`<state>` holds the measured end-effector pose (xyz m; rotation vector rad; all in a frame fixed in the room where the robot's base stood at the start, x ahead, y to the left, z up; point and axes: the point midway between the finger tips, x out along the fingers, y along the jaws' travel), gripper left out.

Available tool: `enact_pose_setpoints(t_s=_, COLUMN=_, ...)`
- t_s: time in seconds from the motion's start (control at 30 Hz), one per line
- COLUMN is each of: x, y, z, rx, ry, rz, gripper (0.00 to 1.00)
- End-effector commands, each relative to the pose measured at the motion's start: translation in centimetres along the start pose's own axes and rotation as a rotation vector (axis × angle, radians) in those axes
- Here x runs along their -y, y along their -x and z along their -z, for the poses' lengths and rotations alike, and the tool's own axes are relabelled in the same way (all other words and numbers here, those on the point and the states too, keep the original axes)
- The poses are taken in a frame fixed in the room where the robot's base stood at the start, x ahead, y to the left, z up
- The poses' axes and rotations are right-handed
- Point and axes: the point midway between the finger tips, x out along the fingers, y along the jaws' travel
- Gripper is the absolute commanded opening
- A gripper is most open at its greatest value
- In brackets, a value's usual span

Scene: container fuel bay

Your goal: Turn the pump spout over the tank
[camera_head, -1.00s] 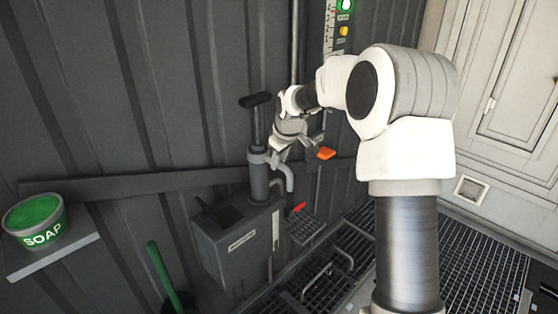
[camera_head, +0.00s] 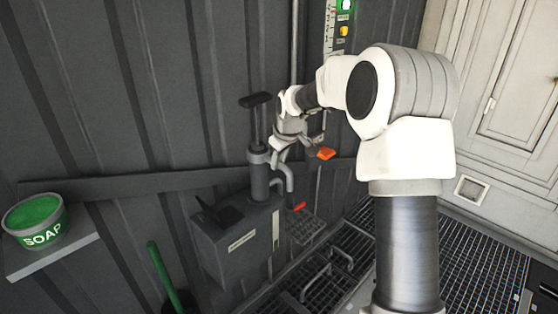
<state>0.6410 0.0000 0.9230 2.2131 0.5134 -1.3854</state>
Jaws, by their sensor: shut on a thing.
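The pump (camera_head: 259,180) is a grey upright cylinder with a black T-handle (camera_head: 257,100) on top, fixed above a grey box-shaped tank (camera_head: 240,245). The tank has a dark opening with a raised flap (camera_head: 222,213) on its top left. The grey curved spout (camera_head: 287,178) leaves the pump on its right side and bends down, its end right of the tank's top opening. My gripper (camera_head: 278,150) is at the pump's upper right, by the top of the spout. It is shut on what seems to be the spout; my wrist partly hides the contact.
An orange tab (camera_head: 326,153) is just right of my gripper. A red-tipped lever (camera_head: 299,206) and a grated shelf (camera_head: 305,227) are right of the tank. A soap tub (camera_head: 35,222) stands on a shelf at left. A green-handled tool (camera_head: 160,270) is below.

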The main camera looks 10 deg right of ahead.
Motion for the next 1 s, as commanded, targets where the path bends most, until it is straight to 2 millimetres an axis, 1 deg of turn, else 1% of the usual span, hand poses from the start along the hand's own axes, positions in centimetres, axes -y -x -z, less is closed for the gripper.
enact_pose_setpoints(t_s=0.37, x=0.0, y=0.0, z=0.0, rx=0.001, ry=-0.002, rz=-0.001, gripper=0.0)
enact_pose_setpoints(t_s=0.57, x=0.5, y=0.0, z=0.1, rx=0.008, ry=-0.033, rz=-0.015, gripper=0.0)
enact_pose_setpoints(t_s=0.77, x=1.6, y=0.1, z=0.3, rx=0.028, ry=-0.127, rz=-0.056, gripper=0.0)
enact_pose_setpoints(t_s=1.0, x=3.5, y=0.2, z=1.1, rx=0.069, ry=-0.313, rz=-0.134, gripper=0.0)
